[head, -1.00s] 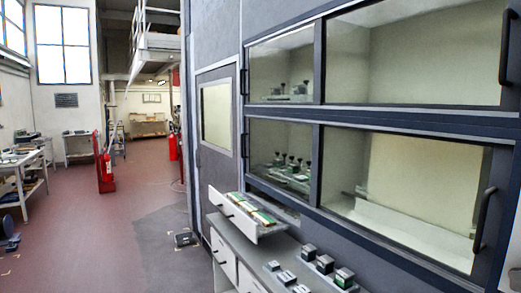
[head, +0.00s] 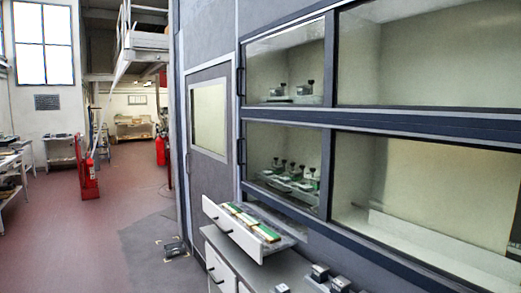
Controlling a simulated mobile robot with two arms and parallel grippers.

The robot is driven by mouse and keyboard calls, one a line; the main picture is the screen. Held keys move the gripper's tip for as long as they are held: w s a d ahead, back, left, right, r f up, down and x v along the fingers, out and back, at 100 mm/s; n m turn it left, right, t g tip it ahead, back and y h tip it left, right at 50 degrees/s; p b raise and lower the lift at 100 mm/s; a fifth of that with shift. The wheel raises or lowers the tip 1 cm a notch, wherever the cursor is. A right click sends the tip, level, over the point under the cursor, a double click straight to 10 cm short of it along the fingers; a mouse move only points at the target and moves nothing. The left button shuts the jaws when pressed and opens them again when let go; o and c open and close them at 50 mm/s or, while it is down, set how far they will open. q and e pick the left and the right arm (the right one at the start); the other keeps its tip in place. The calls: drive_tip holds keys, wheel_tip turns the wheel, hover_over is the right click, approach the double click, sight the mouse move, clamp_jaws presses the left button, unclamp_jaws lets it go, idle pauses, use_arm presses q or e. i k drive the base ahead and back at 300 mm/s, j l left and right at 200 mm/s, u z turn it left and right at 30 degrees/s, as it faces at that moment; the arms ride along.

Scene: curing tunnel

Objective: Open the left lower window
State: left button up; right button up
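The left lower window (head: 262,139) is a glass pane in a dark frame, low on the left of the grey cabinet wall. It looks closed. Its dark vertical handle (head: 241,151) is at the left edge of the frame. Behind the glass, several small dark-topped items stand on a light tray (head: 283,180). Neither of my grippers is in view.
A drawer (head: 229,229) with green and white pieces stands pulled out just below the window. Small blocks (head: 320,272) lie on the grey counter right of it. The right lower window (head: 430,185) adjoins. A grey door (head: 210,125) is to the left. The red-brown floor (head: 95,240) at left is open.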

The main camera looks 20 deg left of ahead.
sight(322, 216)
drive_tip(key=i+j, duration=0.15)
drive_tip(key=j, duration=0.25)
drive_tip(key=i+j+z, duration=0.15)
drive_tip(key=j, duration=0.3)
drive_tip(key=i+j, duration=0.15)
drive_tip(key=j, duration=0.3)
drive_tip(key=i+j+z, duration=0.15)
drive_tip(key=j, duration=0.25)
drive_tip(key=i+j, duration=0.1)
drive_tip(key=j, duration=0.35)
drive_tip(key=i+j+z, duration=0.15)
drive_tip(key=j, duration=0.3)
